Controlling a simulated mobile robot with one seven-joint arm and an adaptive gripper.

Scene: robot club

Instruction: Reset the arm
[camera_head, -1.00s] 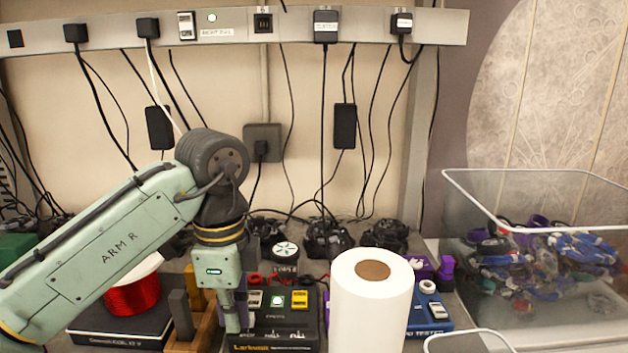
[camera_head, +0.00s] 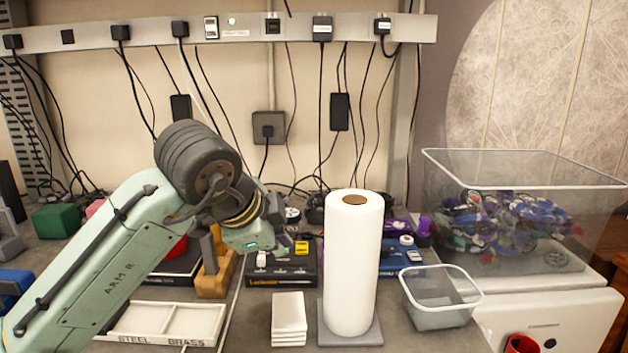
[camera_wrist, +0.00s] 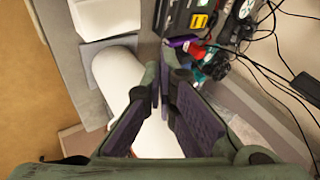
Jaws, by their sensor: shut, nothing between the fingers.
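My arm, green and marked "ARM R", rises from the lower left of the head view to a dark ribbed joint, then bends down to a green wrist (camera_head: 250,238). In the head view the fingers cannot be made out. In the wrist view my gripper (camera_wrist: 160,78) shows its two purple-padded fingers with tips together, shut and empty. The fingers are in front of the scene, beside the white paper roll (camera_wrist: 116,75) in the picture. In the head view the wrist is left of the paper roll (camera_head: 353,265), apart from it.
A black tester box (camera_head: 275,278) is just below the wrist, beside a wooden stand (camera_head: 213,282). A white labelled tray (camera_head: 165,337) and a white stack (camera_head: 289,318) are in front. A clear bin (camera_head: 470,310) and a large bin of parts (camera_head: 590,200) stand right.

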